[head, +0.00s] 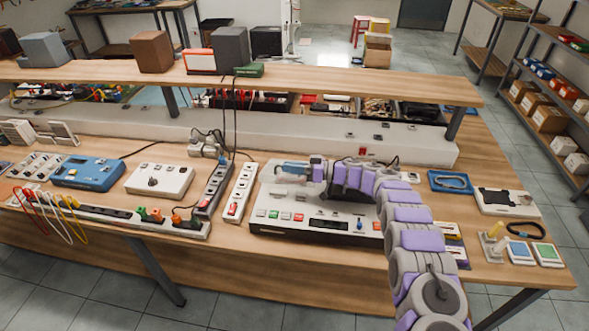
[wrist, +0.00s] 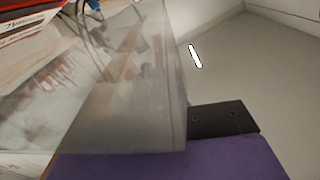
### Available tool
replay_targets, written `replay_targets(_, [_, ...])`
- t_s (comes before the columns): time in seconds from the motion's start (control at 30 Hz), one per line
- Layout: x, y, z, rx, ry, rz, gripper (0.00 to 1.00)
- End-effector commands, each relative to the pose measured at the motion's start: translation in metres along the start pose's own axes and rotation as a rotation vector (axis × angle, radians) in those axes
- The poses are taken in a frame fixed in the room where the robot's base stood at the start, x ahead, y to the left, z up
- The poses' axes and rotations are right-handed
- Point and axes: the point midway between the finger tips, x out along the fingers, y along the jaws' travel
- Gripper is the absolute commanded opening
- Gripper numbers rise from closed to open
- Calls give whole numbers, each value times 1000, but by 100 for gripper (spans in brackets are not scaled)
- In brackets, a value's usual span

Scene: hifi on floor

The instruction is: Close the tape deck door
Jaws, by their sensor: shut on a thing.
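The tape deck (head: 315,225) is a wide grey unit with a row of coloured buttons along its front, lying on the wooden bench. My arm reaches over its right side, and my gripper (head: 290,168) is at the deck's back left part. In the wrist view, a clear, see-through panel (wrist: 135,95), which looks like the deck's door, stands up close to the camera. My gripper's purple and black part (wrist: 215,130) is right against its lower edge, shut on it. The door's hinge and the far finger are hidden. In the head view the door is too small to make out clearly.
A power strip (head: 214,190) and a white switch strip (head: 239,193) lie left of the deck. A blue tray (head: 450,182) and small pads (head: 546,253) are on the right. A raised shelf (head: 330,85) with speakers runs behind the deck.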

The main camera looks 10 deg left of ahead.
Motion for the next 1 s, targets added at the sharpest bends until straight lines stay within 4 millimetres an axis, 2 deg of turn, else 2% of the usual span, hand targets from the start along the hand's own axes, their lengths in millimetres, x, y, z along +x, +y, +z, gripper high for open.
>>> replay_targets(0.03, [8, -2, 3, -7, -4, -11, 0])
replay_targets(0.5, [8, -1, 3, -18, -4, -11, 0])
replay_targets(0.53, [8, -1, 3, -18, -4, -11, 17])
replay_targets(0.7, [3, -1, 2, -18, -1, -8, 34])
replay_targets(0.73, [1, -1, 1, -18, 1, -7, 36])
replay_targets(1.0, [-11, -1, -2, -20, 10, -5, 36])
